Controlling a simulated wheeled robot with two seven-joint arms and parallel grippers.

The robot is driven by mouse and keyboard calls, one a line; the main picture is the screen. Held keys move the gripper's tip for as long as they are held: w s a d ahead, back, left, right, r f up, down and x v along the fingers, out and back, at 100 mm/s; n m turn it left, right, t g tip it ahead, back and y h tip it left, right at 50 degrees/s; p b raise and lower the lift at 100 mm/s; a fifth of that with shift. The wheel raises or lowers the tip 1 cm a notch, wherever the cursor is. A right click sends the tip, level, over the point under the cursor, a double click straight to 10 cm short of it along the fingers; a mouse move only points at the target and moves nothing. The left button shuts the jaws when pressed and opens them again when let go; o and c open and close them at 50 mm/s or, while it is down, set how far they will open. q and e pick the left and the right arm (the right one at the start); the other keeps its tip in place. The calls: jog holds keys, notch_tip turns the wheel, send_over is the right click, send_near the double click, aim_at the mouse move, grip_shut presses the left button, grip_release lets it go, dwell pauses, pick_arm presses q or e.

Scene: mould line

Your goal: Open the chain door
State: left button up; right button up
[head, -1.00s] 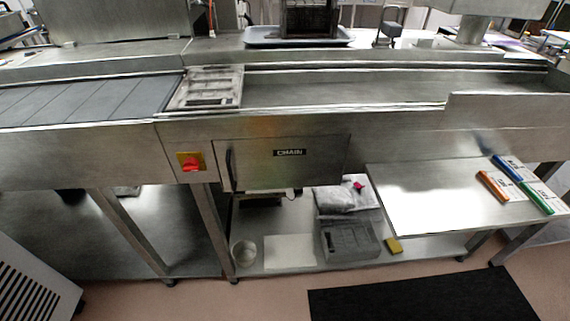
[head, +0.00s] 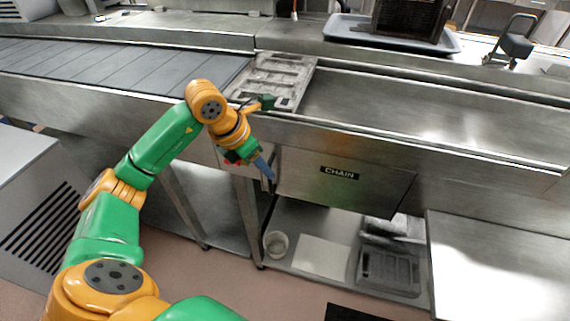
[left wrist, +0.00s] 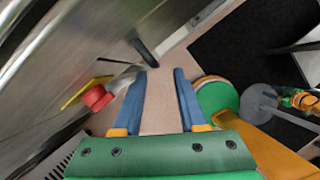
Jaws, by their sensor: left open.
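The chain door (head: 340,182) is a flat steel panel with a black CHAIN label on the front of the line. It looks closed. Its dark upright handle (left wrist: 146,52) is at the door's left edge, and in the head view my fingers partly cover it. My left gripper (head: 266,168) is at this left edge with blue fingers. In the left wrist view my left gripper (left wrist: 161,72) is open with nothing between its fingers. The handle is just beyond the tip of the left finger there; I cannot tell if they touch. My right gripper is not in view.
A red knob (left wrist: 97,97) on a yellow plate is close beside my left gripper. Below the door, a shelf holds a white bucket (head: 276,244) and a grey crate (head: 390,270). A steel side table (head: 500,265) stands to the right.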

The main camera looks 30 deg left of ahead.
aim_at(271, 191)
pick_arm(q)
jog(key=x, duration=0.4)
jog(key=a+p+x, duration=0.1)
jog(key=x, duration=0.2)
jog(key=shift+w+f, duration=0.1)
grip_shut()
dwell(1.2)
